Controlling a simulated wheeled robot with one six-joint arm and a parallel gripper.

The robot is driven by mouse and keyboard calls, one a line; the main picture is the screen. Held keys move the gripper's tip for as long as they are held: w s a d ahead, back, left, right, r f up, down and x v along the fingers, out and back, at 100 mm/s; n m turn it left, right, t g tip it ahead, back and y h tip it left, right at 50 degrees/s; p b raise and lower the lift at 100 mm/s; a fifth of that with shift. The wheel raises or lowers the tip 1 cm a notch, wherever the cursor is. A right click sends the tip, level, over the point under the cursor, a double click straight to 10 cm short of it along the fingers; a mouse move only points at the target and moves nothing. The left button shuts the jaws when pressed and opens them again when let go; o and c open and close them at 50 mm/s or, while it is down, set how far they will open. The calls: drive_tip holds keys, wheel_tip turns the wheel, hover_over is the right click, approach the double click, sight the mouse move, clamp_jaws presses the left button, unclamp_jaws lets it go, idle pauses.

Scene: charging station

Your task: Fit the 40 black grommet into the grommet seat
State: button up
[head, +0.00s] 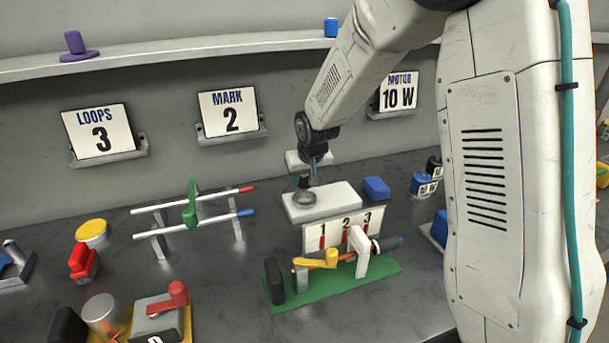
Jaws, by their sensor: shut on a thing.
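My gripper (314,178) points down over a white block (335,201) in the middle of the bench. It is shut on a small dark thing at its fingertips, too small and too covered to make out as the black grommet. A round grey disc (304,198) sits on the left part of the block, just below the fingertips; I cannot tell whether they touch. No part is clearly marked as the grommet seat. A black labelled piece (434,168) stands at the right, partly hidden by my arm; its number is unreadable.
A blue block (376,188) lies right of the white block, and a blue labelled piece (423,185) farther right. In front are a numbered card (344,229) and a green base (340,285) with a yellow crank (317,261). Left stands a rail frame (190,215).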

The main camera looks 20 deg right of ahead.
sight(306, 188)
drive_tip(key=shift+f, duration=2.2)
drive_tip(key=shift+s+f, duration=0.2)
drive_tip(key=shift+f, duration=0.25)
drive_tip(key=shift+s+f, duration=0.15)
drive_tip(key=o, duration=0.8)
drive_tip(key=shift+o, duration=0.6)
drive_tip(key=shift+r, duration=0.45)
drive_tip(key=v, duration=0.8)
drive_tip(key=shift+r, duration=0.15)
drive_tip(key=s+d+r+g, duration=0.1)
drive_tip(key=s+d+r, duration=0.1)
drive_tip(key=s+r, duration=1.1)
drive_tip(key=s, duration=0.7)
drive_tip(key=s+r+g, duration=0.1)
drive_tip(key=s, duration=0.6)
drive_tip(key=s+d+g, duration=0.1)
drive_tip(key=s, duration=0.6)
drive_tip(key=shift+s+r, duration=0.35)
drive_tip(key=shift+s, duration=0.05)
